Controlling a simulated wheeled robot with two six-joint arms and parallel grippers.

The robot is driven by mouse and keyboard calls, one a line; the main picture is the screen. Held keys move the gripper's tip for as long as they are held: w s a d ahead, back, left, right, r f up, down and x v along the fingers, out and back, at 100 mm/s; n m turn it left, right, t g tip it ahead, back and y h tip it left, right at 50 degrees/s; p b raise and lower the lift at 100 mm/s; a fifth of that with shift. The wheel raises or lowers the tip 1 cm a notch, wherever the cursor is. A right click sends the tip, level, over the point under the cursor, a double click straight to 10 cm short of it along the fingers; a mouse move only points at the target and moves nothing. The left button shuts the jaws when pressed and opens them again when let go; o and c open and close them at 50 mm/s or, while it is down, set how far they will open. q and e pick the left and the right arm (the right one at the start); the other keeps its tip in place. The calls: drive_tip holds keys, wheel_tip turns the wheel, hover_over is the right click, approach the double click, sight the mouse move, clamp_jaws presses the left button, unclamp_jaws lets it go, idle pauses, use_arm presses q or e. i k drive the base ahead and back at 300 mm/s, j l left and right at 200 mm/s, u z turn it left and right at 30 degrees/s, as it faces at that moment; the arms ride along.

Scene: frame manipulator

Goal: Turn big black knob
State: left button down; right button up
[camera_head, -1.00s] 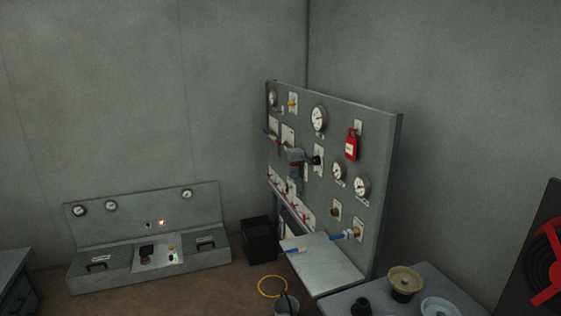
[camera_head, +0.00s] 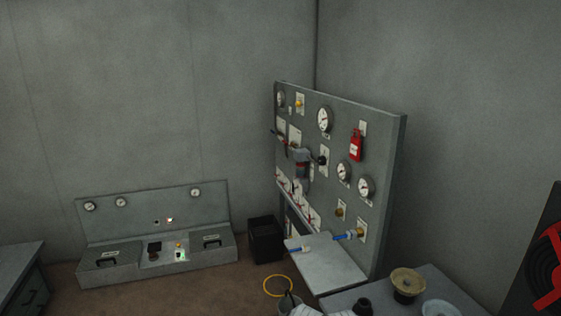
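A black knob (camera_head: 322,160) sits on a pale plate near the middle of the grey upright panel (camera_head: 385,140). It is small in this view, just right of a grey boxy device (camera_head: 300,155) on the same panel. A second dark knob-like part (camera_head: 154,248) is on the low console at the left; I cannot tell which one is the big black knob. Neither of my grippers can be made out. A pale shape (camera_head: 308,312) shows at the bottom edge, too cut off to identify.
The low console (camera_head: 155,203) stands against the back wall, with a black bin (camera_head: 266,240) to its right. A yellow ring (camera_head: 278,286) lies on the floor. A side table with a tan bowl (camera_head: 406,282) is at the lower right. A red wheel (camera_head: 550,265) is at the right edge.

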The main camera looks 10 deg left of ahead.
sight(321, 160)
drive_tip(key=i+j+z, duration=0.15)
drive_tip(key=z, duration=0.3)
drive_tip(key=i+j+z, duration=0.15)
drive_tip(key=z, duration=0.25)
drive_tip(key=i+j+z, duration=0.1)
drive_tip(key=j, duration=0.35)
drive_tip(key=i+j+z, duration=0.15)
drive_tip(key=j, duration=0.3)
drive_tip(key=i+j+z, duration=0.1)
drive_tip(key=j, duration=0.4)
drive_tip(key=i+j+z, duration=0.15)
drive_tip(key=j, duration=0.3)
drive_tip(key=i+j, duration=0.1)
drive_tip(key=j, duration=0.3)
drive_tip(key=i+j, duration=0.1)
drive_tip(key=j, duration=0.25)
drive_tip(key=i+j, duration=0.1)
drive_tip(key=j, duration=0.3)
drive_tip(key=i+j, duration=0.1)
drive_tip(key=j, duration=0.25)
